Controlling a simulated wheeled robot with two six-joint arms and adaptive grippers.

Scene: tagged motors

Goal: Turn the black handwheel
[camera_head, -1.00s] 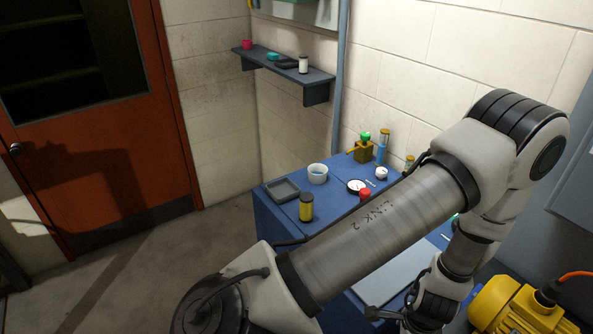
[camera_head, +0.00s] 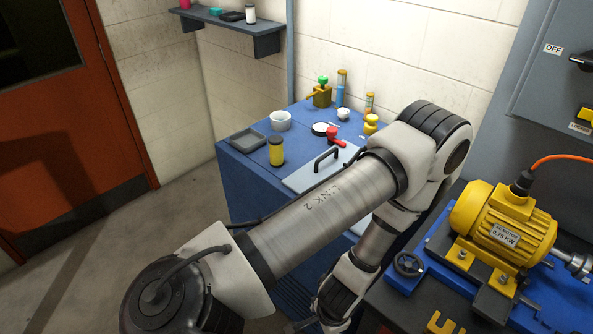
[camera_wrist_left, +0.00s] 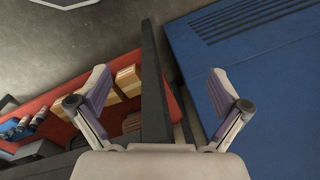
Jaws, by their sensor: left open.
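The black handwheel (camera_head: 408,264) sits at the left front corner of the blue motor base, just left of the yellow motor (camera_head: 503,227), in the head view. My left arm crosses the head view in front of the blue cabinet, its lower end left of the handwheel and apart from it. The left gripper's fingers are not clear there. In the left wrist view my left gripper (camera_wrist_left: 158,98) is open and empty, pointing down past a dark edge. The handwheel is not seen in that view. My right gripper is in neither view.
A blue cabinet (camera_head: 232,182) carries a grey tray (camera_head: 247,140), a white cup, a yellow can (camera_head: 276,151) and a plate with a black handle. A grey electrical box (camera_head: 545,85) hangs at right.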

